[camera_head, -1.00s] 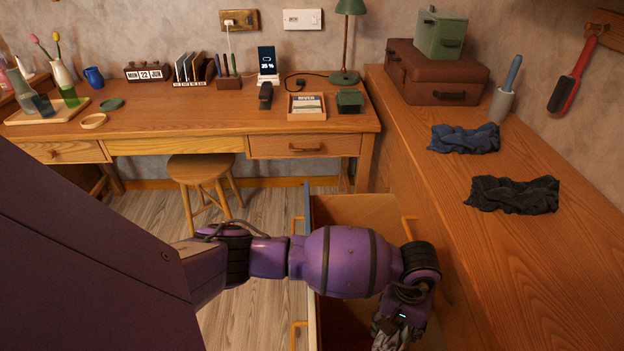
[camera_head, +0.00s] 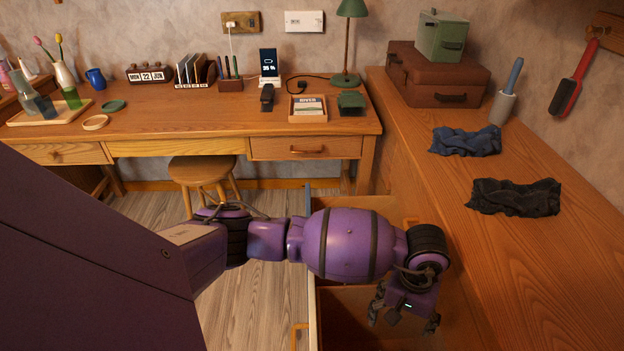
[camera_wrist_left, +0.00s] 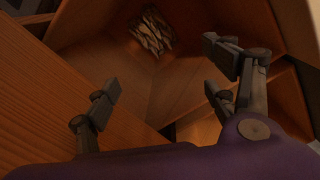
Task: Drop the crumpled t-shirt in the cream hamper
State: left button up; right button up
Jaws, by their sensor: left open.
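My left gripper (camera_head: 403,318) points down over an open wooden drawer-like compartment (camera_head: 348,207) beside the counter. In the left wrist view its fingers (camera_wrist_left: 162,92) are spread and nothing is between them. Beyond them a crumpled cloth with light and dark stripes (camera_wrist_left: 152,32), perhaps the t-shirt, lies low inside a brownish container, apart from the fingers. I cannot tell whether that container is the cream hamper. A crumpled blue cloth (camera_head: 465,141) and a crumpled black cloth (camera_head: 515,197) lie on the counter. My right gripper is not in view.
The wooden counter (camera_head: 560,270) runs along the right, with a brown suitcase (camera_head: 436,75), a green box and a grey holder at its back. A desk (camera_head: 200,130) with small items stands behind, a stool (camera_head: 203,172) under it. Compartment walls surround the gripper.

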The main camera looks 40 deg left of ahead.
pick_arm(q)
notch_tip(320, 180, up, 7)
jog(key=shift+a+r, duration=0.15)
jog(key=shift+s, duration=0.15)
dwell(0.5)
